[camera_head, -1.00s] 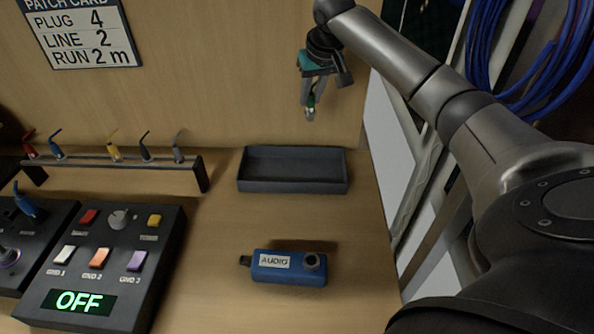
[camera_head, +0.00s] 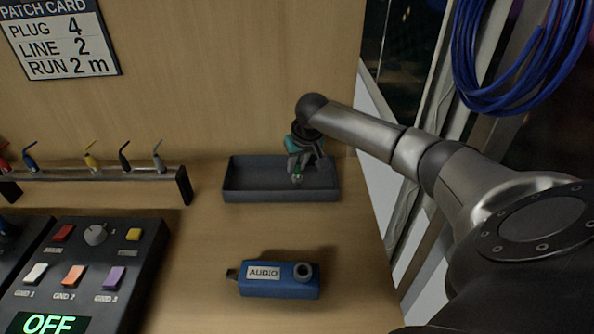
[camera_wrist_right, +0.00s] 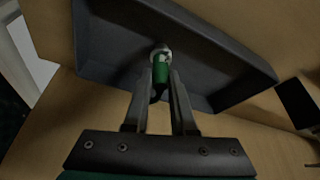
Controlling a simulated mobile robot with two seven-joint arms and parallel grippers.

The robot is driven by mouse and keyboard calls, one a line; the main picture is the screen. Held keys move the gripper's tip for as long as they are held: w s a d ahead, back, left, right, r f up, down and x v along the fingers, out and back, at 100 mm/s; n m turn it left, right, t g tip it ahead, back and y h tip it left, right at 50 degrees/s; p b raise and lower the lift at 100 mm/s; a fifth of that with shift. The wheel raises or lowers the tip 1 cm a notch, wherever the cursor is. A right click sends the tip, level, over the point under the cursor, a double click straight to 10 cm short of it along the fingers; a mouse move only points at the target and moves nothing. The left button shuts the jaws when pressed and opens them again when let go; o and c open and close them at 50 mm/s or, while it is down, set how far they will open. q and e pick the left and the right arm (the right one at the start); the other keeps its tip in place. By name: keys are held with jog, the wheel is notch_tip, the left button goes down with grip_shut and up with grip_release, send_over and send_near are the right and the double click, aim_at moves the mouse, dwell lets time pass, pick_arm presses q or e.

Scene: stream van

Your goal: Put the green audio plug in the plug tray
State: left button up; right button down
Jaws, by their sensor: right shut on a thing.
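My right gripper (camera_head: 298,174) is over the dark grey plug tray (camera_head: 238,189), with its fingers pointing down. It is shut on the green audio plug (camera_wrist_right: 160,70), a small green cylinder with a pale metal end. In the head view the plug is a small green spot at the fingertips. In the right wrist view the tray (camera_wrist_right: 110,50) lies behind the plug, and its floor and walls show. I cannot tell whether the plug touches the tray floor. My left gripper is not in view.
A blue box marked AUDIO (camera_head: 279,287) lies in front of the tray. A rack of coloured plugs (camera_head: 95,173) stands at the left. A black button panel (camera_head: 85,265) sits at front left. Bare table surrounds the tray; a wooden wall (camera_head: 220,80) rises behind.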

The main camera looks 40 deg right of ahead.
jog(key=shift+f, duration=0.55)
jog(key=c, duration=0.7)
grip_release()
jog(key=shift+f, duration=0.1)
jog(key=shift+c, duration=0.2)
jog(key=shift+r, duration=0.2)
jog(key=p+v, duration=0.3)
jog(key=v, duration=0.9)
jog(key=shift+w, duration=0.1)
